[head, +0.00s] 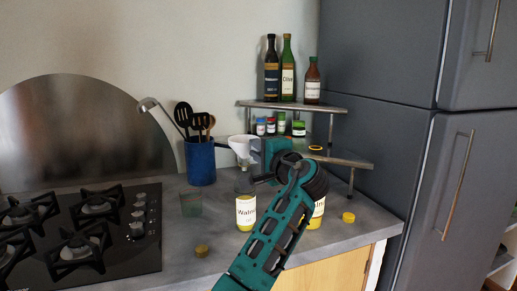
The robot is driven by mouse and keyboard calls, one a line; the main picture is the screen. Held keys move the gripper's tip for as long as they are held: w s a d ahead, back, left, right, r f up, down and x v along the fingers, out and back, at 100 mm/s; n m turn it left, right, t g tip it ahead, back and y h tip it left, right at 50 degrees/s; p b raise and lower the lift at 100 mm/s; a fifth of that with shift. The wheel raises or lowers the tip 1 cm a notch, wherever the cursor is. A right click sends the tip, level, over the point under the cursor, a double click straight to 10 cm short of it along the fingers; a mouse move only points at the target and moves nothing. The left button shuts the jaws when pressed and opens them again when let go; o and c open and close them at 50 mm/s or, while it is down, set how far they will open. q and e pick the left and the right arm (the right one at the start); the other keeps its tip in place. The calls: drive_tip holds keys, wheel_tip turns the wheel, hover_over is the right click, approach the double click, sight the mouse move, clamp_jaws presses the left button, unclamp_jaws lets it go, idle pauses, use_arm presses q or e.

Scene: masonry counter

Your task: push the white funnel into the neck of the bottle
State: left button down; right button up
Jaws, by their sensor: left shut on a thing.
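The white funnel (241,146) is held up, wide mouth upward, above a clear bottle with a white label and yellow contents (246,212) on the counter. My left gripper (254,149) is shut on the funnel's right side. The spout points down towards the bottle's neck; I cannot tell whether its tip is inside the neck or just above it. The bottle stands upright, just left of my left arm. A second labelled bottle with yellow contents (318,212) is mostly hidden behind that arm. My right gripper is not in view.
A blue utensil holder (200,163) stands behind left, with a greenish glass (191,205) in front. Yellow caps lie at the front (202,251) and right (348,217). A two-tier corner shelf (345,160) with bottles and jars stands behind. A gas hob (80,235) fills the left.

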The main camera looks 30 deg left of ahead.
use_arm(q)
drive_tip(key=c, duration=1)
unclamp_jaws()
drive_tip(key=b+v, duration=0.1)
drive_tip(key=v, duration=1.2)
